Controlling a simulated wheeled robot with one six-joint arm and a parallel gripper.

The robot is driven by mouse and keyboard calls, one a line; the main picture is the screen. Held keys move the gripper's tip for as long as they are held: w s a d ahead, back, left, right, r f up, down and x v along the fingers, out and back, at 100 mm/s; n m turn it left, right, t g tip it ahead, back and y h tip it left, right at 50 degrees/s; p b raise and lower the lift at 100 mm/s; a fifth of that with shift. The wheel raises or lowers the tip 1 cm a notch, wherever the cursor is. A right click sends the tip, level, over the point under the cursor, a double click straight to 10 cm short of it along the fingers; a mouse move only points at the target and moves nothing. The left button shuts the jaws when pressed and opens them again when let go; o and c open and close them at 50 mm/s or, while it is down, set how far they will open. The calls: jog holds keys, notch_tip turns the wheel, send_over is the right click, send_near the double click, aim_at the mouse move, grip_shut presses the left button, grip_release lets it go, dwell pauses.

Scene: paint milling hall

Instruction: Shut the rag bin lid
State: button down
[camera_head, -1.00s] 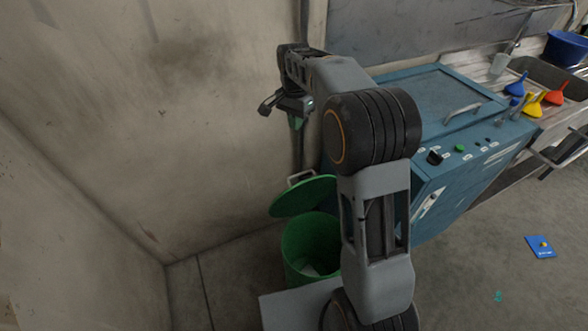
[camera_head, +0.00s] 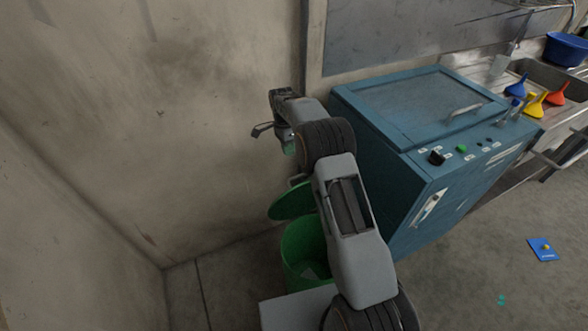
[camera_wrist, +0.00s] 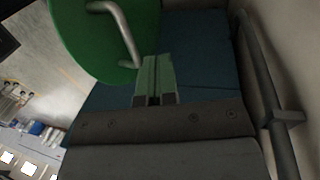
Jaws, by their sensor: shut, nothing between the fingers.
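The green rag bin (camera_head: 303,252) stands on the floor by the wall, partly hidden behind my arm, with pale rags visible inside. Its round green lid (camera_head: 290,205) is open, tilted up at the back of the bin. My gripper (camera_head: 289,147) is shut and empty, above the lid in the head view. In the wrist view the lid (camera_wrist: 90,45) fills the upper left with its metal handle (camera_wrist: 122,30). The green fingertips (camera_wrist: 154,75) are together close beside the lid; I cannot tell whether they touch it.
A blue cabinet (camera_head: 400,185) with a handle and control knobs stands to the right of the bin. Beyond it is a sink counter with coloured funnels (camera_head: 535,104) and a blue basin (camera_head: 566,49). A blue sign (camera_head: 542,249) lies on open floor. The bare wall is close behind.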

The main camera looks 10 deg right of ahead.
jog(key=s+d+f, duration=0.1)
jog(key=s+f, duration=0.3)
jog(key=f, duration=0.1)
jog(key=shift+s+f, duration=0.2)
jog(key=shift+f, duration=0.05)
jog(key=shift+s, duration=0.1)
dwell(0.4)
